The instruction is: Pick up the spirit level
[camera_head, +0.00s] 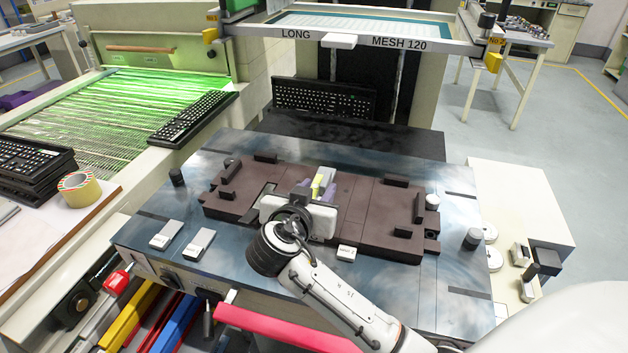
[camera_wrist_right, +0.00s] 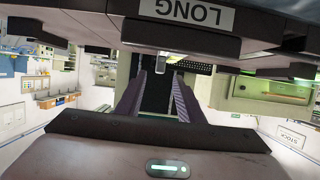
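My right gripper (camera_head: 317,188) is low over the brown fixture plate (camera_head: 375,215), pointing away from me. Its purple fingers show on both sides of a small yellow strip. A small yellow-and-grey block (camera_head: 325,178) at the fingertips may be the spirit level; it is partly hidden by the gripper, and I cannot tell whether the fingers touch it. In the right wrist view, the two purple fingers (camera_wrist_right: 160,95) stand apart, with no object clearly held between them. My left gripper is not in view.
The plate lies on a blue-grey metal table (camera_head: 235,250) with several dark stops and pale blocks. A screen frame (camera_head: 360,40) overhangs the back. Keyboards stand at the left and back (camera_head: 322,98). A tape roll (camera_head: 79,189) lies far left.

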